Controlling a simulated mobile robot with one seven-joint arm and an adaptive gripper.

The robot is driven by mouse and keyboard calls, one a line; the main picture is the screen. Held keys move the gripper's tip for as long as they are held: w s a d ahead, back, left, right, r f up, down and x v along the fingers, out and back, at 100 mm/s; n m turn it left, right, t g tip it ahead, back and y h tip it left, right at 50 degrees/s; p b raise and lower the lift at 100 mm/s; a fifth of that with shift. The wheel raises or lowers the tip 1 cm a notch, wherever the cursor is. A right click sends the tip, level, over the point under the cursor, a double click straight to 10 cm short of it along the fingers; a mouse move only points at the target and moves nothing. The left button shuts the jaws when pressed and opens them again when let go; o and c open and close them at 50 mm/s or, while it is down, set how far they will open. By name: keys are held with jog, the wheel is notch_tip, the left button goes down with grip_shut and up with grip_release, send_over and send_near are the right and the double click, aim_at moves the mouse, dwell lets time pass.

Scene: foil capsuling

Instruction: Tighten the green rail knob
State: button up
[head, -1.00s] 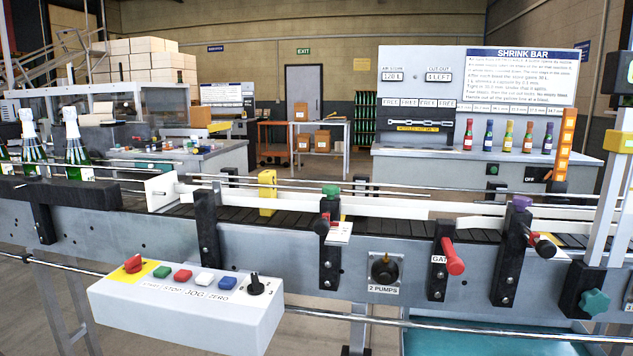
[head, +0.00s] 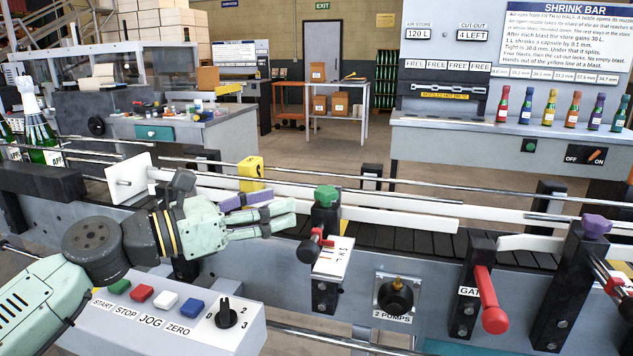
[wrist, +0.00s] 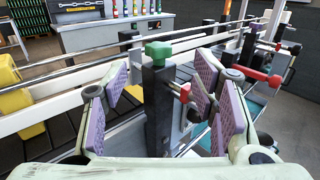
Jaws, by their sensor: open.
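The green rail knob (head: 326,196) sits on top of a black post (head: 322,240) at the conveyor's near side. In the wrist view the green knob (wrist: 158,50) is ahead, between the spread fingers. My gripper (head: 290,212) comes from the left in the head view, its pale green fingers just left of the knob and apart from it. In the wrist view my gripper (wrist: 170,95) is open, with purple pads on both sides of the post and nothing held. A red-tipped side handle (head: 315,243) sticks out below the knob.
A purple knob (head: 596,226) tops another post at the right. A red gate handle (head: 489,300) projects from the conveyor front. White guide rails (head: 400,218) run along the belt. A button box (head: 190,305) lies below my arm. A yellow block (head: 251,174) stands behind my fingers.

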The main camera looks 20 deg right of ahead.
aim_at(316, 193)
jog(key=p+x, duration=0.3)
jog(key=x, duration=0.6)
jog(key=shift+w+d+p, duration=0.1)
jog(key=shift+d+p, duration=0.15)
jog(key=shift+p, duration=0.05)
jog(key=shift+w+d+f, duration=0.2)
jog(key=shift+d, duration=0.35)
jog(key=shift+c, duration=0.5)
jog(key=c, duration=1.1)
